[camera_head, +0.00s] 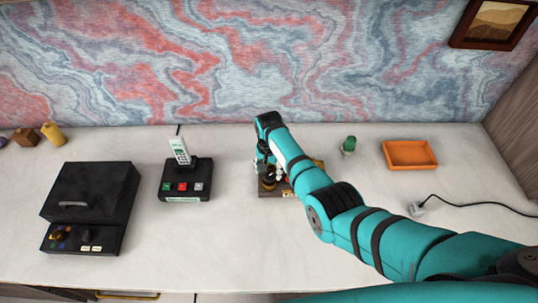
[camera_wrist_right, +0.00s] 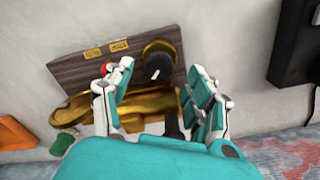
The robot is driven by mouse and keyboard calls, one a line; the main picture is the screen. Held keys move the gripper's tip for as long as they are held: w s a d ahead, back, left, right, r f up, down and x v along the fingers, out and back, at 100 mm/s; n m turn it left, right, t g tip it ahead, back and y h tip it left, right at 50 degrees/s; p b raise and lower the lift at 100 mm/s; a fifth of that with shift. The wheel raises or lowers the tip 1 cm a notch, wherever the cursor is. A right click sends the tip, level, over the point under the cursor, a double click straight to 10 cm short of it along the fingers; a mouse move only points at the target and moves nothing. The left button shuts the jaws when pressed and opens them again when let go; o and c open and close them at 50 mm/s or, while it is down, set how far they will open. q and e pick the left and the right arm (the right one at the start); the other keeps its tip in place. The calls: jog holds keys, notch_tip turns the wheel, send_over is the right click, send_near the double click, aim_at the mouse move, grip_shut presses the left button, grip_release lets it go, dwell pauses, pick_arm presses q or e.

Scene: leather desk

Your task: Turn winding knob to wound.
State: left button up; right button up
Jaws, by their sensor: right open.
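The wooden device (camera_head: 289,194) stands on the desk, mostly hidden behind my right arm in the head view. A round brass knob with a dark top and a white mark (camera_wrist_right: 158,64) sits beside the plates. My right gripper (camera_wrist_right: 160,72) is open, its two fingers apart, with the knob between and just beyond the fingertips. I cannot tell whether a finger touches it. The right gripper is partly visible in the head view (camera_head: 267,170). My left gripper is out of view.
A larger brass part (camera_wrist_right: 80,106) and a red-tipped piece lie near the left finger. A phone base (camera_head: 185,186) and a black box (camera_head: 90,195) stand to the left. A green object (camera_head: 348,146), orange tray (camera_head: 410,154) and plug with cable (camera_head: 417,209) are to the right.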

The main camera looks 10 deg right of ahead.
aim_at(269, 175)
notch_tip(269, 175, up, 9)
jog(key=shift+r, duration=0.2)
